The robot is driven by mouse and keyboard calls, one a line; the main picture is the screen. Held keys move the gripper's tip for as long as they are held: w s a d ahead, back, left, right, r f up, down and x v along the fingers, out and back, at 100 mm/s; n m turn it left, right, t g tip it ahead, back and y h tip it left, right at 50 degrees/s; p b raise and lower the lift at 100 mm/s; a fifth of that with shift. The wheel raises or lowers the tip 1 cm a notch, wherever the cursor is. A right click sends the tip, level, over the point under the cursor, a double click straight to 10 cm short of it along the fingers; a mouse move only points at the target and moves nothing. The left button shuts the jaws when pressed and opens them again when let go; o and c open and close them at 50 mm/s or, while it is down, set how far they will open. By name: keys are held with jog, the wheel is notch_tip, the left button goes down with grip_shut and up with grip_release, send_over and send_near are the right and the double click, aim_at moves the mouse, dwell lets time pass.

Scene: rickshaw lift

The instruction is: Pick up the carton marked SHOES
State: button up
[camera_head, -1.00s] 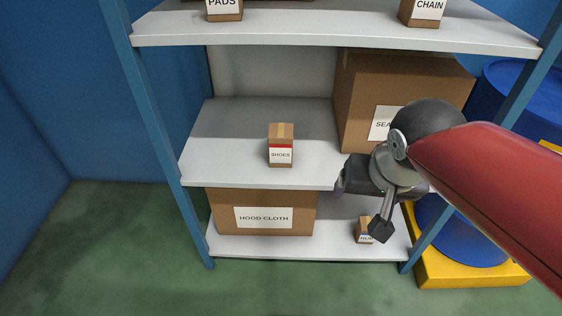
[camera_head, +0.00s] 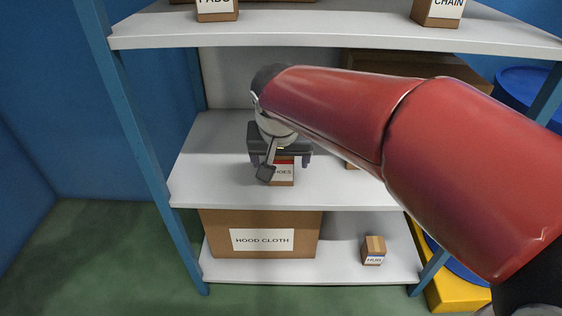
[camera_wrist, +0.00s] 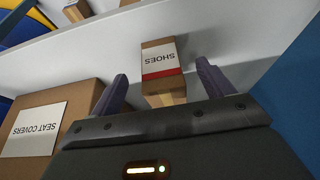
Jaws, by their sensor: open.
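The carton marked SHOES (camera_head: 281,174) is a small brown box with a white label and a red band. It stands on the middle shelf (camera_head: 215,187), partly hidden by my gripper in the head view. My gripper (camera_head: 280,159) is open, with its fingers reaching down at the carton from above. In the wrist view the SHOES carton (camera_wrist: 162,68) appears between and just beyond the two open fingers, with a gap on each side. My gripper (camera_wrist: 160,82) holds nothing.
A large SEAT COVERS carton (camera_wrist: 45,125) stands beside the SHOES carton on the same shelf. The upper shelf (camera_head: 330,32) holds a CHAIN carton (camera_head: 438,12). A HOOD CLOTH carton (camera_head: 262,235) and a small HUB carton (camera_head: 373,251) are on the bottom shelf. Free shelf lies left of the SHOES carton.

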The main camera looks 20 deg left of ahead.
aim_at(283, 176)
jog(key=w, duration=0.3)
jog(key=shift+w+a, duration=0.1)
jog(key=shift+a, duration=0.25)
jog(key=b+x, duration=0.1)
jog(key=x, duration=0.4)
jog(key=shift+w, duration=0.1)
jog(key=c, duration=1.3)
jog(key=shift+c, duration=0.9)
jog(key=shift+r, duration=0.15)
